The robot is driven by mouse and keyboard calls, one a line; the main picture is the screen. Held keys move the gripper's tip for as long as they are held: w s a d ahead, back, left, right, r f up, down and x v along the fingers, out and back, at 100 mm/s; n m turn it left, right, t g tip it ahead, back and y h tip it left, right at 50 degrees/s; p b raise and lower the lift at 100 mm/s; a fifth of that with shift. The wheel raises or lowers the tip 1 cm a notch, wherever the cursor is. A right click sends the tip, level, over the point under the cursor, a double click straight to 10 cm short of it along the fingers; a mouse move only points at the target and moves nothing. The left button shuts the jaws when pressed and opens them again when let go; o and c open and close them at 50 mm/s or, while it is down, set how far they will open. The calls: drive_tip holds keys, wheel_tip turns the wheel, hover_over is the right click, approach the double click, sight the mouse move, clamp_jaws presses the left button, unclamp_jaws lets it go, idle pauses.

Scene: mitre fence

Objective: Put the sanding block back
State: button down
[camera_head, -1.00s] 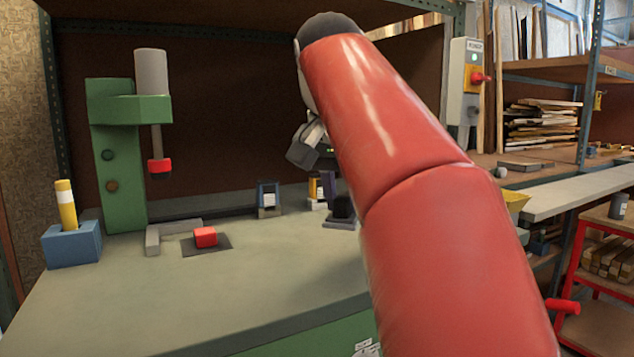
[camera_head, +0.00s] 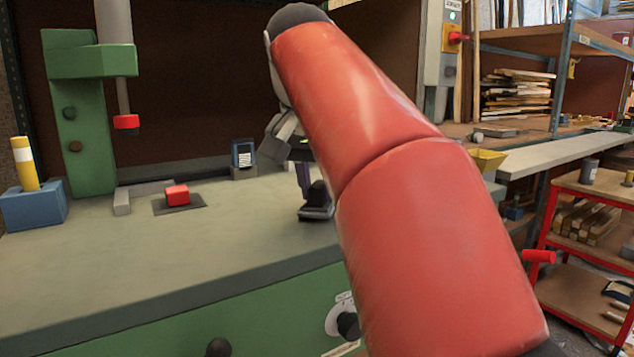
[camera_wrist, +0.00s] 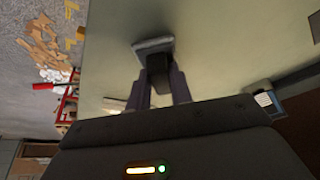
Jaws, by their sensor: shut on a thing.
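The sanding block has a black grip and a flat grey base. In the head view the sanding block (camera_head: 316,211) hangs below my gripper (camera_head: 306,182), over the front right part of the bench top. In the wrist view my gripper (camera_wrist: 160,90) has its two fingers shut on the black grip, and the grey base of the sanding block (camera_wrist: 153,45) points away from the palm. The gap between the base and the bench is hard to tell. My red arm hides the bench behind and to the right of it.
On the bench (camera_head: 90,275) stand a green press (camera_head: 80,130), a blue holder (camera_head: 35,207) with a yellow stick, a red block (camera_head: 177,195) on a dark plate, and a small blue-labelled container (camera_head: 244,158). A red cart (camera_head: 590,190) stands right. The bench's middle front is clear.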

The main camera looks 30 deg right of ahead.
drive_tip(key=shift+f+b, duration=0.3)
drive_tip(key=shift+f, duration=0.1)
idle(0.3)
drive_tip(key=c, duration=1.2)
unclamp_jaws()
drive_tip(key=shift+o, duration=0.2)
drive_tip(key=shift+r+p, duration=1.55)
drive_tip(key=shift+p, duration=0.2)
